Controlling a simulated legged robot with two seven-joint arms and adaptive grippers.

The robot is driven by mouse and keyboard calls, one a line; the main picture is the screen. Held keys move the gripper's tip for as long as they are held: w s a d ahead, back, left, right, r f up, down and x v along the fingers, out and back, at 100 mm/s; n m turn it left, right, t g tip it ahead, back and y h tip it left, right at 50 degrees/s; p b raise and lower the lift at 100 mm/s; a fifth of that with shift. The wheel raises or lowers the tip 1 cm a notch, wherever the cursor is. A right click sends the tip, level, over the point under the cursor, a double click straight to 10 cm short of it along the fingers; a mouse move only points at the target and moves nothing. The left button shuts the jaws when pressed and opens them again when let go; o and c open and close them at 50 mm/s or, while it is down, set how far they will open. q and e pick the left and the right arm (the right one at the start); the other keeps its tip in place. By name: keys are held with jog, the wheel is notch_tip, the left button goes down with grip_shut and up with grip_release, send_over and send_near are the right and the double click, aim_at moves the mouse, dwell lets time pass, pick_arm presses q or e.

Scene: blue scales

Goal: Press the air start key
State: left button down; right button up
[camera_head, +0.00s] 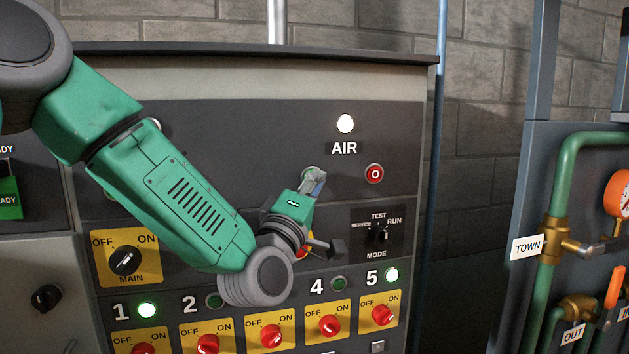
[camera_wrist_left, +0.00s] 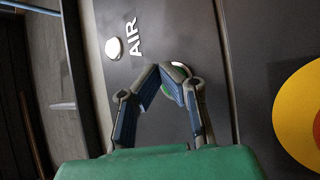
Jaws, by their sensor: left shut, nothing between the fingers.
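The panel has a white AIR label (camera_head: 344,149) with a lit white lamp (camera_head: 345,123) above it. Below and left of the label, the round green air start key (camera_head: 308,171) is mostly hidden behind my left gripper (camera_head: 314,178). In the left wrist view the key's pale rim and green face (camera_wrist_left: 181,66) show behind the fingertips of the left gripper (camera_wrist_left: 160,70). The gripper is shut and empty, with its tips at or very near the key; I cannot tell whether they touch. My right gripper is in neither view.
A red O button (camera_head: 374,173) sits right of the key. A MODE selector (camera_head: 379,235) is below it. The yellow MAIN switch (camera_head: 126,258) and several red rotary switches (camera_head: 381,314) line the lower panel. Pipes with a TOWN tag (camera_head: 526,248) stand at right.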

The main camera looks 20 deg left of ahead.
pick_arm(q)
jog(key=shift+a, duration=0.15)
jog(key=shift+s, duration=0.1)
jog(key=shift+s+d+b, duration=0.35)
jog(key=shift+s, duration=0.15)
dwell(0.3)
jog(key=s+d, duration=0.1)
jog(key=s, duration=0.1)
jog(key=s+d+b, duration=0.1)
jog(key=s+d, duration=0.1)
jog(key=shift+s, duration=0.15)
dwell(0.8)
